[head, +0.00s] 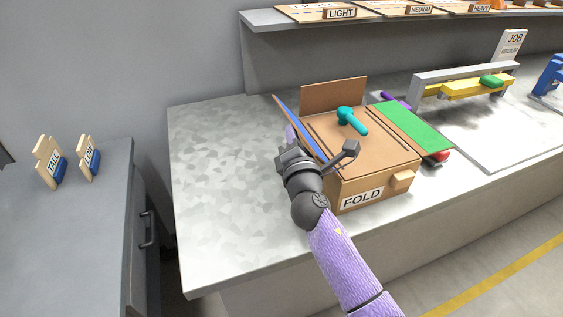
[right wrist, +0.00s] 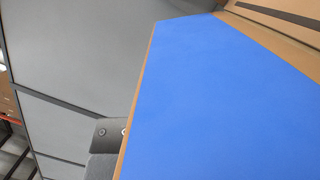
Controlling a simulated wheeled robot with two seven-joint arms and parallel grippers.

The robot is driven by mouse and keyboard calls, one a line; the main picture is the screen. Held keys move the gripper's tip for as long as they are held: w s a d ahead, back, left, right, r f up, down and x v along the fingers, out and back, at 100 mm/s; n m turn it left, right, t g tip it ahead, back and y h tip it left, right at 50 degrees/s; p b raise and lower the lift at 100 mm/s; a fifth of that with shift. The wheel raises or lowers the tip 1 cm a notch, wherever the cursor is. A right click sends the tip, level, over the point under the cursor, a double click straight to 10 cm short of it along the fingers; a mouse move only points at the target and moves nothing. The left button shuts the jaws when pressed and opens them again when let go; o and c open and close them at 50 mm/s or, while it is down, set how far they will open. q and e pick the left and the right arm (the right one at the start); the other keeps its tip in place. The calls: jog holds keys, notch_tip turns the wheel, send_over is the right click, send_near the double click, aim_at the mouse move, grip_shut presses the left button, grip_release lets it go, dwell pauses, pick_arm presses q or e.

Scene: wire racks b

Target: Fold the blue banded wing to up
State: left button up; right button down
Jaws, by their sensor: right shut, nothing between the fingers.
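The brown box labelled FOLD (head: 362,194) stands on the bench. Its blue banded wing (head: 299,127) is on the box's left side and looks tilted upward, its lower part hidden by my right gripper. In the right wrist view the wing's blue face (right wrist: 215,95) fills most of the picture, with a thin brown edge. My right gripper (head: 290,137) is shut and empty, close against the wing's left side in the head view; I cannot tell whether it touches. A grey gripper part (right wrist: 105,140) shows beside the wing's edge. My left gripper is not in view.
A green wing (head: 415,124) lies out to the box's right, and a brown panel (head: 333,94) stands upright behind. A teal knobbed piece (head: 351,119) sits on top. The bench (head: 220,190) is clear at left. A grey fixture (head: 465,73) stands at right.

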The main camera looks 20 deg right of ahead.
aim_at(307, 136)
jog(key=d+r+m+p, duration=0.2)
jog(key=m, duration=0.1)
jog(key=shift+r+g+p, duration=0.15)
jog(key=shift+g+p, duration=0.2)
jog(key=shift+g, duration=0.05)
jog(key=shift+d+r+m+p, duration=0.25)
jog(key=shift+d+m+p, duration=0.4)
jog(key=shift+m, duration=0.25)
jog(key=shift+w+d+r+m+g+p, duration=0.1)
jog(key=shift+d+r+m+g+p, duration=0.1)
jog(key=shift+d+m+p, duration=0.3)
jog(key=shift+d+r+m+g+p, duration=0.1)
jog(key=shift+d+m+g+p, duration=0.15)
jog(key=shift+m+p, duration=0.35)
jog(key=shift+d+f+m, duration=0.1)
jog(key=shift+d+m, duration=0.2)
jog(key=shift+d, duration=0.05)
